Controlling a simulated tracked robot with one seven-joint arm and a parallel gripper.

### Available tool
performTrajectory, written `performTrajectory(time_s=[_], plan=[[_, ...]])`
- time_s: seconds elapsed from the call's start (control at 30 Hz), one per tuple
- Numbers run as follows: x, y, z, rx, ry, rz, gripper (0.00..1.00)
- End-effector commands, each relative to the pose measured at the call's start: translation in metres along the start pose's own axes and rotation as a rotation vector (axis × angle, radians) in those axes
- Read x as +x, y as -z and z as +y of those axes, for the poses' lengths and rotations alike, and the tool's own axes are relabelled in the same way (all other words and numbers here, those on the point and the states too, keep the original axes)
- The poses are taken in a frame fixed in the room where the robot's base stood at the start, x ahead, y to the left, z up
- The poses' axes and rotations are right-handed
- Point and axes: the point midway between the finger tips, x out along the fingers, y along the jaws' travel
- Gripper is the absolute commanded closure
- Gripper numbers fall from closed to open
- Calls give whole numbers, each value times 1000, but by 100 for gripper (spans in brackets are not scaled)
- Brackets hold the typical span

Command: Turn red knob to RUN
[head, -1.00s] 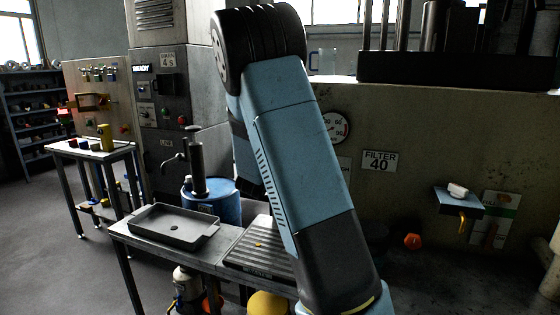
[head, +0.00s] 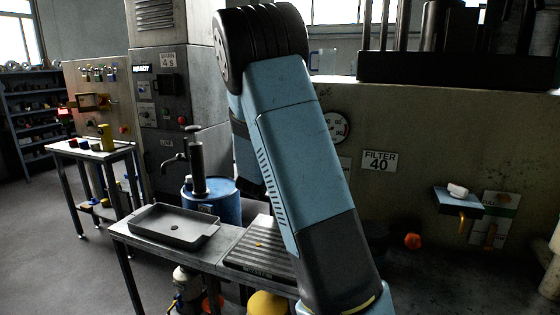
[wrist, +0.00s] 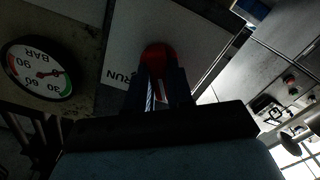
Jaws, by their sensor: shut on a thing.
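The red knob (wrist: 158,57) is in the upper middle of the wrist view, on a pale plate (wrist: 120,45) that carries the printed word RUN (wrist: 118,77). My gripper (wrist: 160,80) is shut on the knob, with one dark finger on each side of it. The fingers hide the knob's lower part, so I cannot tell which way it points. In the head view my arm stands in front of the knob and my gripper, and neither shows there.
A round BAR gauge (wrist: 37,70) is left of the plate. In the head view a bench with a grey tray (head: 174,227) and a blue drum (head: 228,201) stand left of my arm. A FILTER 40 label (head: 379,161) and a blue shelf (head: 457,202) are on the wall at right.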

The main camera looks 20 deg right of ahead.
Motion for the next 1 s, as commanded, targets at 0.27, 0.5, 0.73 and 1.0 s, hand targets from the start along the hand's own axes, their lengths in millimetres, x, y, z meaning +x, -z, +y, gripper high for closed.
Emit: performTrajectory(time_s=[0.27,0.5,0.73,1.0], plan=[[0,0,1,225,1,0,100],[0,0,2,454,1,0,100],[0,-1,3,673,2,0,100],[0,-2,4,924,1,0,100]])
